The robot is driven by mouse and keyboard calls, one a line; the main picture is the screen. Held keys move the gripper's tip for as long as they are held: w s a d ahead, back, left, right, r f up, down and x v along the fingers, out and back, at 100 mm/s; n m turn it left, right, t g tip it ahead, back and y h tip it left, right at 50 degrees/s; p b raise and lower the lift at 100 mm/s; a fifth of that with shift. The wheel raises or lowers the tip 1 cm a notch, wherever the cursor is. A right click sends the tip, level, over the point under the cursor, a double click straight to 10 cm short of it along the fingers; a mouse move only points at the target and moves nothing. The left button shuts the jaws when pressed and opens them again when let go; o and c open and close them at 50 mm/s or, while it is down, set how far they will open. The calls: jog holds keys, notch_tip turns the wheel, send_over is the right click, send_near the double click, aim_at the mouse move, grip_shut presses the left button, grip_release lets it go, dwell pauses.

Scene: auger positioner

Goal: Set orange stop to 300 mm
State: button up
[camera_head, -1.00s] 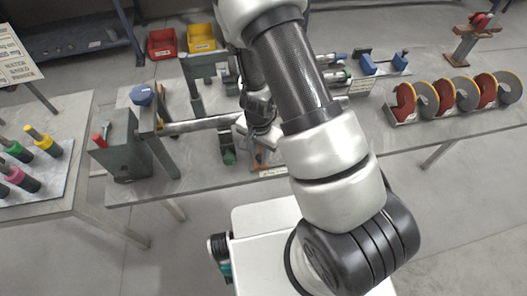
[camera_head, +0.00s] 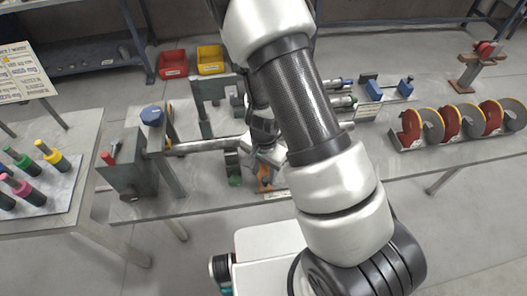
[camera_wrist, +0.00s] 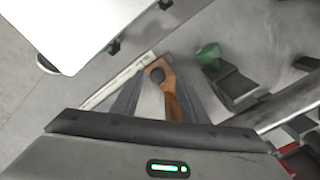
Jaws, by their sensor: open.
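The orange stop (camera_head: 264,178) stands on the bench beside the auger positioner's long metal bar, just below my gripper (camera_head: 266,158). In the wrist view the orange stop (camera_wrist: 171,93) is an upright-looking orange arm with a dark round knob at one end. My gripper (camera_wrist: 165,102) is open, with one grey finger on each side of the stop. I cannot tell whether a finger touches it. A pale scale strip (camera_wrist: 112,84) runs beside the stop; its numbers are too small to read. The head view shows little of the fingers.
A green-topped dark block (camera_wrist: 210,55) stands close to the stop, along the metal bar (camera_wrist: 285,105). A grey vise-like housing (camera_head: 130,165) and a blue knob (camera_head: 152,115) are at the left. Red and grey auger discs (camera_head: 450,127) stand at the right.

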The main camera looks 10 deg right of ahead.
notch_tip(320, 180, up, 15)
jog(key=p, duration=0.2)
jog(key=shift+f, duration=0.1)
dwell(0.4)
jog(key=s+r+n+t+y, duration=0.25)
jog(key=r+n, duration=0.25)
jog(key=r, duration=1.2)
jog(key=s+d+r+n+t+h, duration=0.2)
jog(key=s+d+r+n+t, duration=0.1)
jog(key=s+r, duration=0.5)
notch_tip(320, 180, up, 2)
jog(key=d+n, duration=0.1)
jog(key=d, duration=0.1)
jog(key=shift+s+d, duration=0.3)
jog(key=shift+s, duration=0.1)
jog(key=shift+r+h, duration=0.1)
jog(key=shift+h, duration=0.15)
